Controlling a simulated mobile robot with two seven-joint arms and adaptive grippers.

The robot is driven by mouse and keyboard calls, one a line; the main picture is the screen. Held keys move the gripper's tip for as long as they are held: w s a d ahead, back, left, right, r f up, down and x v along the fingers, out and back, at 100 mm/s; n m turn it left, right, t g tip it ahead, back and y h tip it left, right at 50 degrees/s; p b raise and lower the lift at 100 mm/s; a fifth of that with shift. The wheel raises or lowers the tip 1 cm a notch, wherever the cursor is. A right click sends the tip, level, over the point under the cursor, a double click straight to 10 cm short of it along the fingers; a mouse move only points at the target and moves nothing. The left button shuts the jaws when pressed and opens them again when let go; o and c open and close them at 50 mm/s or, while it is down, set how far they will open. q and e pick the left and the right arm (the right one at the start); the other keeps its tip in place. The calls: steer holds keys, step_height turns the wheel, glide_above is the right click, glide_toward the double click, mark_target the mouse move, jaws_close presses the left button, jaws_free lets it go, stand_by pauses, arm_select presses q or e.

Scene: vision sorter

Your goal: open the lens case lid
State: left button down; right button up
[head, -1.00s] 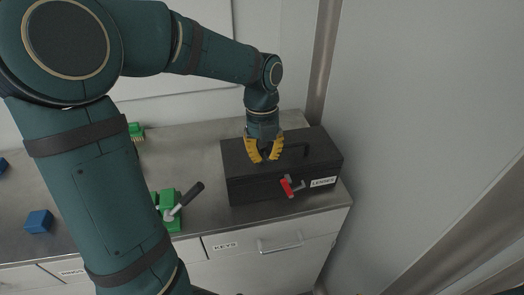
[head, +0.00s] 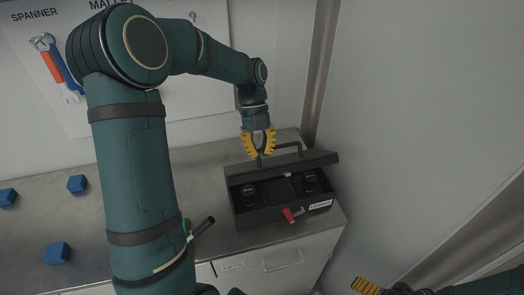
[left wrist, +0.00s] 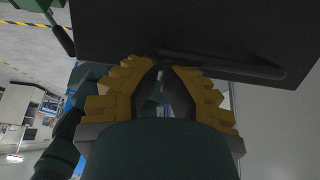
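The black lens case (head: 270,217) stands on the counter's right end, with a white label on its front. Its lid (head: 320,160) is tilted up at the front, showing dark round lenses (head: 250,190) in the case. A red-handled latch (head: 290,214) hangs on the front. My left gripper (head: 259,154) is at the left end of the lid handle (head: 287,146), its yellow fingers closed about it. In the left wrist view the fingertips (left wrist: 164,67) meet at the handle's end below the dark lid. One yellow finger of my right gripper (head: 367,286) shows at the bottom edge.
Several blue blocks (head: 58,253) lie on the counter (head: 80,215) at left. A tool board (head: 110,75) hangs behind. A grey wall (head: 430,120) stands to the right.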

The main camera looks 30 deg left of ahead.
arm_select(q)
steer(key=w+a+f+h+p, duration=0.1)
steer(key=w+a+p, duration=0.3)
steer(key=w+a, duration=0.5)
steer(key=shift+w+a+f+g, duration=0.15)
steer(key=shift+w+a+g, duration=0.2)
steer(key=shift+a, duration=0.8)
steer(key=shift+a+f, duration=0.1)
step_height(320, 180, up, 10)
stand_by(0.4)
